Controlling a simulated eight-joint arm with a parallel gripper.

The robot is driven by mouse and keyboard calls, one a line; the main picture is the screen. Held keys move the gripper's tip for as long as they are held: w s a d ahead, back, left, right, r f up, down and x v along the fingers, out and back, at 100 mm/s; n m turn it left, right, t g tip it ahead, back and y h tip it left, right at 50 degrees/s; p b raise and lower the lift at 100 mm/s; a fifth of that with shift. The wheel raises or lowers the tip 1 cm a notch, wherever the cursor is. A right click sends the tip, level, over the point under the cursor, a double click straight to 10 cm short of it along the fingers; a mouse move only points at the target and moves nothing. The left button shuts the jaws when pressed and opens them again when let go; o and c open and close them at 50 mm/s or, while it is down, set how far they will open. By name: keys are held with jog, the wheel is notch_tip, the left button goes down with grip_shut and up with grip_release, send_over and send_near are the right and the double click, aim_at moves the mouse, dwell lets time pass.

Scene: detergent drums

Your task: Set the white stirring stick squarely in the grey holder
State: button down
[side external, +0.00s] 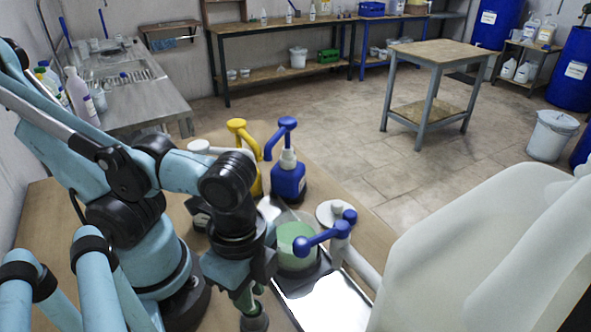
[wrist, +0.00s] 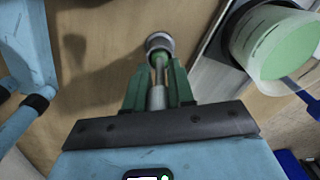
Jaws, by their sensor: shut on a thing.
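My gripper (wrist: 158,72) has green fingers shut on the pale stirring stick (wrist: 157,97), which runs lengthwise between them in the wrist view. The round grey holder (wrist: 160,42) is just beyond the fingertips, in line with the stick. The stick's far end meets or overlaps the holder in this view; I cannot tell how deep or how squarely it sits. In the side external view my gripper (side external: 246,297) points down at the table's near edge, with the holder (side external: 255,321) directly below it. The stick is mostly hidden there by the fingers.
A clear tub of green contents (side external: 297,254) stands right of my gripper, by a shiny metal tray (side external: 330,302). A blue pump bottle (side external: 288,180) and a yellow pump (side external: 240,130) stand behind. A large white jug (side external: 480,250) fills the right foreground. Bare wood lies left of the holder.

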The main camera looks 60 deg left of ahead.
jog(key=shift+c, duration=2.4)
grip_release()
jog(key=shift+r, duration=3.75)
